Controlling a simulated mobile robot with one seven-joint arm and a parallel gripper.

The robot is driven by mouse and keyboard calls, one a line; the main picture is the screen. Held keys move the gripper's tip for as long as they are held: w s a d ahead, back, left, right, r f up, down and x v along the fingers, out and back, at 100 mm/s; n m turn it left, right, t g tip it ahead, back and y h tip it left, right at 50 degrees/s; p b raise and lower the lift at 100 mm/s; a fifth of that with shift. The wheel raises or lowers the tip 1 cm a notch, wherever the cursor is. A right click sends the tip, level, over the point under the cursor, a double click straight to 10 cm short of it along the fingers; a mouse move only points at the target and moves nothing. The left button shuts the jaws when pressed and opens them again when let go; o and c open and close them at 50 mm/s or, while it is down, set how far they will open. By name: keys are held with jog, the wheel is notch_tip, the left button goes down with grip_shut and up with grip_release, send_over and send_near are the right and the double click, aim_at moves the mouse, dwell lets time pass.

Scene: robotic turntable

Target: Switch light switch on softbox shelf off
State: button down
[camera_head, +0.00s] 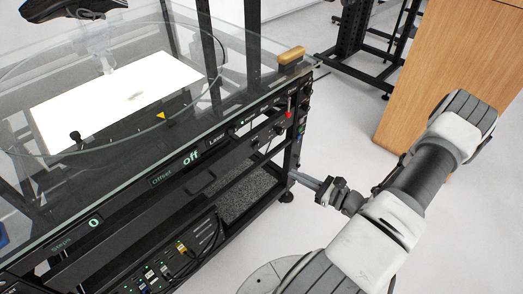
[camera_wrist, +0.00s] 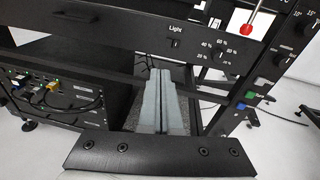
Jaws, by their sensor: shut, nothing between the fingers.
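In the wrist view, a small dark light switch (camera_wrist: 176,43) sits under the word "Light" on the black front panel of the softbox shelf (camera_wrist: 140,22). Its on or off position is too small to tell. My gripper (camera_wrist: 160,73) has its grey fingers shut together and empty, pointing forward just below the switch and apart from it in the picture. In the head view, my gripper (camera_head: 294,176) is low at the right end of the black frame. A bright white lit panel (camera_head: 120,100) shows through the glass top.
A wooden cabinet (camera_head: 450,60) stands at right. Floor between is clear.

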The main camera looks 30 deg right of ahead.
aim_at(255, 147)
jog(key=shift+w+a+f+m+t+h, duration=0.15)
jog(key=shift+m+t+h, duration=0.15)
jog(key=shift+m+t, duration=0.2)
jog(key=shift+w+f+m+t+h, duration=0.15)
jog(key=shift+m+t+h, duration=0.2)
jog(key=shift+m, duration=0.25)
jog(key=b+x, duration=0.3)
jog(key=x, duration=1.1)
jog(key=shift+b, duration=0.35)
jog(key=shift+w+a, duration=0.1)
